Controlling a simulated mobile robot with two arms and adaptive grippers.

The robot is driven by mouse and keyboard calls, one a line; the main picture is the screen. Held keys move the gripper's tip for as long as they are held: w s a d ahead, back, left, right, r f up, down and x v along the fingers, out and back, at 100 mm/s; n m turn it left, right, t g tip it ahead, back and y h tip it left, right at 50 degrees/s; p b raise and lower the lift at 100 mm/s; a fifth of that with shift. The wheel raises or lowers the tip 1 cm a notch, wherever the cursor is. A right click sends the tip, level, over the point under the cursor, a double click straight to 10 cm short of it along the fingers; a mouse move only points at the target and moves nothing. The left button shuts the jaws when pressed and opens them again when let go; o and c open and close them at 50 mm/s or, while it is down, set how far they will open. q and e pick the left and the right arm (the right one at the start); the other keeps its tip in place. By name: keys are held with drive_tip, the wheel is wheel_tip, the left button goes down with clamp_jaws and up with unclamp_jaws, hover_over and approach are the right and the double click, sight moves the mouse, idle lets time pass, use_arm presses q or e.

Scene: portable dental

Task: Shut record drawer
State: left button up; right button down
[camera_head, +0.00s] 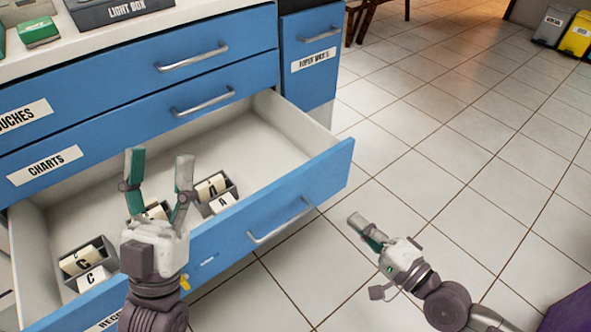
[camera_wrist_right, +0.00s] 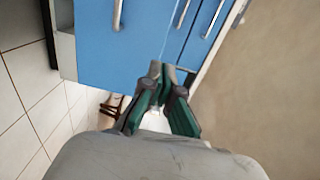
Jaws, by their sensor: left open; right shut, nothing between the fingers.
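The record drawer (camera_head: 336,178) is pulled out, with its blue front toward me. A metal handle (camera_head: 281,223) is on that front, and part of its label shows low at the left. Inside are several small grey boxes with lettered cards, among them an A box (camera_head: 222,203) and a C box (camera_head: 88,277). My left gripper (camera_head: 160,160) is open and empty over the drawer, hiding part of its front. My right gripper (camera_head: 358,226) is shut and empty, right of the handle and apart from it. In the right wrist view my right gripper (camera_wrist_right: 166,75) is near blue cabinet fronts.
The charts drawer (camera_head: 110,150) above is shut. Bare tiled floor (camera_head: 450,130) lies to the right. Grey and yellow bins (camera_head: 577,35) stand far right. A purple object shows at lower right.

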sight(304, 174)
drive_tip(key=p+x, duration=0.1)
drive_tip(key=x, duration=1.2)
drive_tip(key=shift+s+r+p, duration=0.1)
drive_tip(key=shift+p, duration=0.2)
use_arm(q)
drive_tip(key=w+f+g+y, duration=0.1)
drive_tip(key=w+f+g, duration=0.3)
drive_tip(key=shift+w+f+y, duration=0.15)
drive_tip(key=shift+y, duration=0.15)
use_arm(e)
drive_tip(key=shift+x, duration=0.8)
use_arm(q)
drive_tip(key=shift+d, duration=0.1)
